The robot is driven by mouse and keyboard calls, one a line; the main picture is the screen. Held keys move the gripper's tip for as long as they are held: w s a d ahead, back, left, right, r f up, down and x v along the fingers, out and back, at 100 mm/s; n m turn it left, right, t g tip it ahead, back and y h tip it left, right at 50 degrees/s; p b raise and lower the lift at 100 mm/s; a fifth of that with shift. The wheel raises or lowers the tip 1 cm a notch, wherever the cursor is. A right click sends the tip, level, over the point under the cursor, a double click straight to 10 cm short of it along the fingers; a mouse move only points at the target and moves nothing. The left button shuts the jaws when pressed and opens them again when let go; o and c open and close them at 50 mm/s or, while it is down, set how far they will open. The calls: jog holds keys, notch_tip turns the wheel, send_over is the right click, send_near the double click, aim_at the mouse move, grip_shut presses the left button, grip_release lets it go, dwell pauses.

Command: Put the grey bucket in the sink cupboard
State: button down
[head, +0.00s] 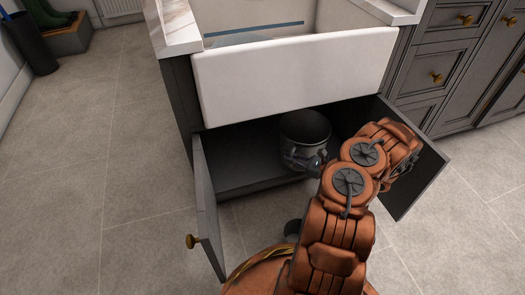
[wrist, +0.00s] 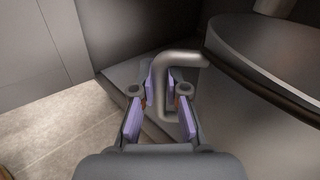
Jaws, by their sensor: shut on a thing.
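The grey bucket (head: 305,130) is inside the open sink cupboard (head: 235,158), under the white sink, towards the right and close to the front edge. It looks upright; I cannot tell whether it rests on the cupboard floor. My gripper (head: 300,160) reaches in from the front right at the bucket's near side. In the wrist view my gripper (wrist: 166,92) has its purple-padded fingers shut around the bucket's bent handle (wrist: 178,60). The bucket's curved wall (wrist: 265,75) fills the right of that view. My arm hides part of the cupboard's right side.
Both cupboard doors stand open, the left door (head: 207,205) with a brass knob and the right door (head: 420,180) beside my arm. The white sink front (head: 290,85) overhangs the opening. The cupboard's left half is empty. Tiled floor (head: 100,200) is clear at left.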

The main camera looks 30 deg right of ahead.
jog(key=w+a+f+b, duration=0.4)
jog(key=w+a+b, duration=0.1)
jog(key=w, duration=0.5)
jog(key=shift+a+f+b, duration=0.3)
jog(key=shift+a+b, duration=0.05)
jog(key=shift+a, duration=0.25)
jog(key=shift+f, duration=0.1)
jog(key=c, duration=1.2)
grip_release()
jog(key=shift+p+v, duration=2)
jog(key=shift+v, duration=4)
